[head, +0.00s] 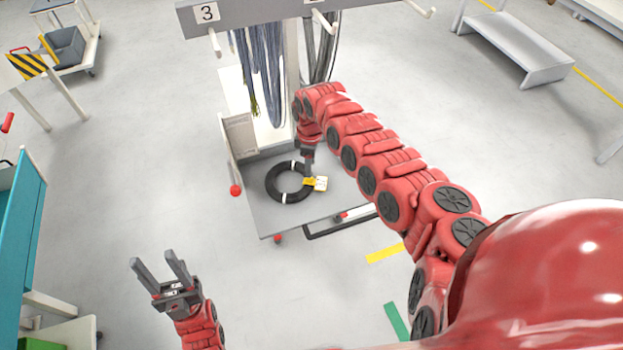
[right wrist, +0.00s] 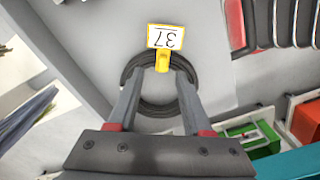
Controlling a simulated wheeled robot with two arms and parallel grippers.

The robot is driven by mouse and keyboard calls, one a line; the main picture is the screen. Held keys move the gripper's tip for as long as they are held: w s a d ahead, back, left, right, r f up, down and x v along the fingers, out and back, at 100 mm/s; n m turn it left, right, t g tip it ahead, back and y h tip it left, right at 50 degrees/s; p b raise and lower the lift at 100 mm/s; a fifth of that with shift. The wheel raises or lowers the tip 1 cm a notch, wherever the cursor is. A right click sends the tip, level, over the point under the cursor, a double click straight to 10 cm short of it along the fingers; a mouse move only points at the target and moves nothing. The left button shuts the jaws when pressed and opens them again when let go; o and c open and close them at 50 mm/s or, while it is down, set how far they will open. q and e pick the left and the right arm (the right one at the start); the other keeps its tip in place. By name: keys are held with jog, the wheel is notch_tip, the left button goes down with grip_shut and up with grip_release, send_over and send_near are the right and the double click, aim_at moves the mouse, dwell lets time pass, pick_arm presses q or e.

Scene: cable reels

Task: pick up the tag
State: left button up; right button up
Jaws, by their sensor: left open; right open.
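The tag (head: 318,184) has a yellow clip and a white label, and sits at the right side of a black cable coil (head: 273,186) on the cart's grey lower shelf (head: 270,219). In the right wrist view the label (right wrist: 166,37) reads 37 upside down, and the yellow clip (right wrist: 161,63) lies just beyond and between my fingertips. My right gripper (head: 308,172) is open over the coil, pointing down close to the tag; contact cannot be told. My left gripper (head: 155,260) is open and empty, away from the cart over the floor.
A grey rail (head: 262,15) with a number 3 plate and white hooks crosses above the shelf. Blue cable hanks (head: 262,75) hang from it behind my right gripper. A teal cabinet (head: 18,225) stands at the left. Floor between it and the cart is free.

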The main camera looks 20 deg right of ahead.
aim_at(315, 182)
jog(key=f, duration=0.4)
jog(key=shift+s+a+p, duration=0.15)
jog(key=shift+s+p, duration=0.1)
jog(key=shift+p, duration=0.15)
jog(key=shift+f, duration=0.65)
grip_shut()
